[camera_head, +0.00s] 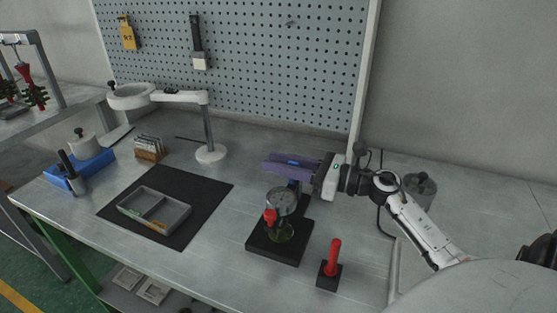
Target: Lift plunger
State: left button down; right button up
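A dial gauge (281,200) with a round grey face stands on a black stand (262,246) at the middle right of the table. A red part (270,217) shows at the gauge's lower left, above a greenish round piece (281,232) on the base. The plunger itself is too small to make out clearly. My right gripper (279,164) reaches in from the right, with its purple fingers level and pointing left, just behind and above the gauge. I cannot tell whether the fingers touch the stand or how far apart they are. My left gripper is not in view.
A red-handled tool (335,258) stands upright in a black block at the front edge. A grey divided tray (155,222) lies on a black mat (205,190). A magnifier lamp (209,153), card rack (150,148) and blue-based device (87,170) stand behind and left.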

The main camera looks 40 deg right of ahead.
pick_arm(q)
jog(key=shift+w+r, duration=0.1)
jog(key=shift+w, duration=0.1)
pick_arm(e)
jog(key=shift+w, duration=0.15)
grip_shut()
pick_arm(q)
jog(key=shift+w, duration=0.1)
pick_arm(e)
jog(key=shift+m, duration=0.3)
pick_arm(q)
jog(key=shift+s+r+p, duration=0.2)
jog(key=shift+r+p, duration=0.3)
jog(key=shift+p, duration=0.05)
pick_arm(e)
jog(key=shift+w+d+f+m, duration=0.15)
jog(key=shift+d+m, duration=0.2)
jog(key=shift+m, duration=0.7)
jog(key=shift+w+d+f+m, duration=0.2)
jog(key=shift+d+m, duration=0.15)
jog(key=shift+m, duration=0.65)
jog(key=shift+w+d+f+m, duration=0.15)
jog(key=shift+d+m, duration=0.2)
jog(key=shift+m, duration=0.7)
grip_release()
